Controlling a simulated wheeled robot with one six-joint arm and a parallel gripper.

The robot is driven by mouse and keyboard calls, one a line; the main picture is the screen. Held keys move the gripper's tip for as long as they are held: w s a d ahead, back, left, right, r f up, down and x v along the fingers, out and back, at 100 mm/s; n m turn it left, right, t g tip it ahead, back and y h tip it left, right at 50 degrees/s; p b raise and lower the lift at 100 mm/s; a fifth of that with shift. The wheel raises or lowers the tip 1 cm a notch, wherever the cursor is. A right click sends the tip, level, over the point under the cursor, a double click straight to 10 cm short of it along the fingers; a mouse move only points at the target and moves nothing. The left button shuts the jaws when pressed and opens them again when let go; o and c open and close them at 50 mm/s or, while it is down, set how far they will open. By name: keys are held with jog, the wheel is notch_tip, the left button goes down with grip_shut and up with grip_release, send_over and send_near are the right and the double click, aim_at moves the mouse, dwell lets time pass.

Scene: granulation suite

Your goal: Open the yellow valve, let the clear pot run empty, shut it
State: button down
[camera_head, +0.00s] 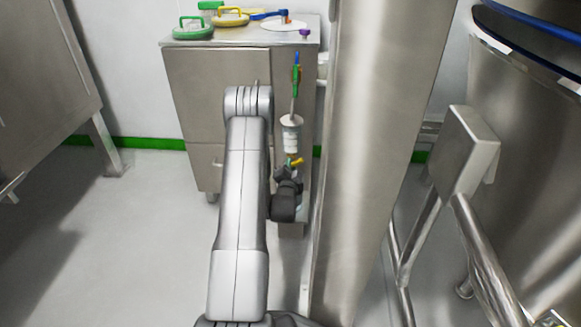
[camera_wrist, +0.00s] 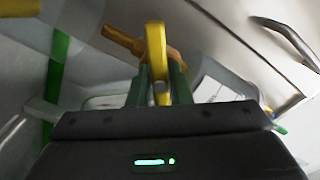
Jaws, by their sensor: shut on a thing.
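The yellow valve shows in the wrist view as an upright yellow lever (camera_wrist: 155,50) in front of a brass-coloured body (camera_wrist: 124,40). My gripper (camera_wrist: 161,88) has its two green-grey fingers shut on the lever, one on each side. In the head view the yellow valve (camera_head: 295,162) is small and partly hidden by my gripper (camera_head: 289,174). The clear pot (camera_head: 292,135) stands upright just above the valve, pale and whitish. Its liquid level cannot be told. What lies below the valve is mostly hidden by my wrist.
A steel column (camera_head: 375,130) rises close on the right. A steel box on a tubular frame (camera_head: 466,150) is further right. The floor at left is clear.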

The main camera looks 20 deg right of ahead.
jog(key=shift+m, duration=0.3)
jog(key=m, duration=0.3)
jog(key=shift+f+m, duration=0.1)
jog(key=shift+m, duration=1.6)
jog(key=c, duration=1.3)
grip_release()
jog(key=shift+s, duration=0.1)
jog(key=p+v, duration=0.3)
jog(key=v, duration=1)
jog(key=shift+s+a, duration=0.2)
jog(key=shift+s, duration=0.1)
